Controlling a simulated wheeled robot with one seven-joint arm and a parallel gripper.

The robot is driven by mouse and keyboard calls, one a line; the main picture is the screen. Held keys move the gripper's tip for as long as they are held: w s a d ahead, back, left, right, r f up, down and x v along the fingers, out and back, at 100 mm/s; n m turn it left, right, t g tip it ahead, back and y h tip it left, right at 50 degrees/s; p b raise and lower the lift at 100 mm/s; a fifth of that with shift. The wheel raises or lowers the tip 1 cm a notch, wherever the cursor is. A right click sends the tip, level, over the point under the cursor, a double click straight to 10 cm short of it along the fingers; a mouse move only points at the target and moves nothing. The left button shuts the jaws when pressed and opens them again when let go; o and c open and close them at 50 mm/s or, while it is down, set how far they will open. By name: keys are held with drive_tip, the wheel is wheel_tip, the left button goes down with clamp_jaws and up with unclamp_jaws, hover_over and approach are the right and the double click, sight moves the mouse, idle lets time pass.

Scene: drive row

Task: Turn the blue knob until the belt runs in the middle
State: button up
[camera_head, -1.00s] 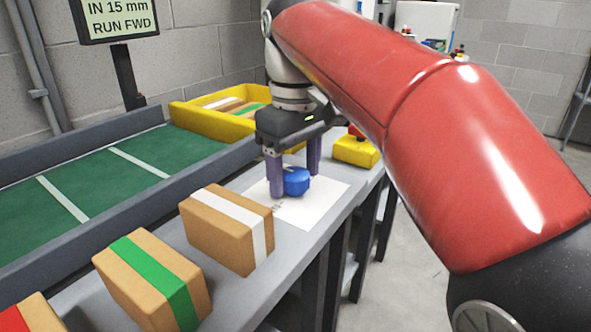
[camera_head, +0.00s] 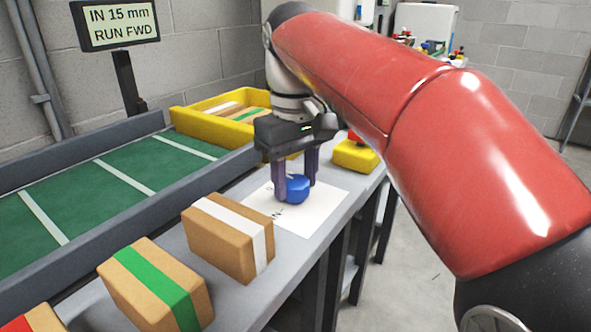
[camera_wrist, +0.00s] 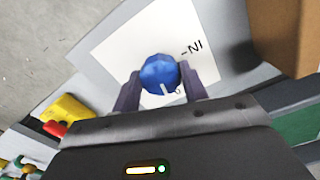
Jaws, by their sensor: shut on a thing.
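The blue knob (camera_head: 294,189) stands on a white sheet (camera_head: 318,210) on the grey bench. It also shows in the wrist view (camera_wrist: 160,71), where a white mark on it points toward my palm. My gripper (camera_head: 295,184) reaches down from above, with its two dark fingers shut on opposite sides of the knob. The green belt (camera_head: 110,196) with white cross stripes lies in a grey frame on the left. A display (camera_head: 117,25) above it reads "IN 15 mm RUN FWD".
Cartons with white (camera_head: 225,240) and green (camera_head: 155,287) tape stand on the bench in front, with a red-taped one at lower left. A yellow tray (camera_head: 205,124) holds more cartons behind. A yellow box with a red button (camera_head: 354,156) sits right of my gripper.

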sight(294, 181)
drive_tip(key=m+p, duration=0.2)
drive_tip(key=m, duration=0.2)
drive_tip(key=shift+r, duration=0.15)
drive_tip(key=shift+m+p, duration=1.05)
drive_tip(key=shift+m, duration=0.75)
drive_tip(key=shift+a, duration=0.1)
drive_tip(key=o, duration=1)
wheel_tip(294, 181, up, 8)
drive_tip(key=shift+f, duration=0.25)
